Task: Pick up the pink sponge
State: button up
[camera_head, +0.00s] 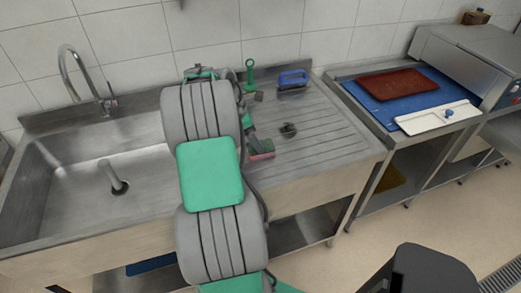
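The pink sponge (262,156) lies on the ribbed steel drainboard, just right of my arm, with its pink side low and a greyish top. My gripper (254,141) reaches down to the sponge from above left. Its visible part is at or very near the sponge's upper left side. My arm covers much of the gripper, so I cannot tell whether the fingers are open or shut, or whether they touch the sponge.
A dark round scourer (288,130), a green-handled tool (251,76) and a blue-handled brush (293,80) are on the drainboard. The sink basin (75,190) and tap (82,75) are left. Right, a table holds a blue mat (380,112), red tray (399,84) and white board (438,118).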

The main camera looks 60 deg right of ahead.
jog(key=x, duration=0.3)
jog(key=shift+s+d+f, duration=0.1)
jog(key=shift+s+f, duration=0.05)
jog(key=shift+f, duration=0.2)
jog(key=shift+f+p, duration=0.3)
jog(key=shift+p, duration=0.25)
jog(key=shift+c, duration=0.4)
jog(key=c, duration=1.3)
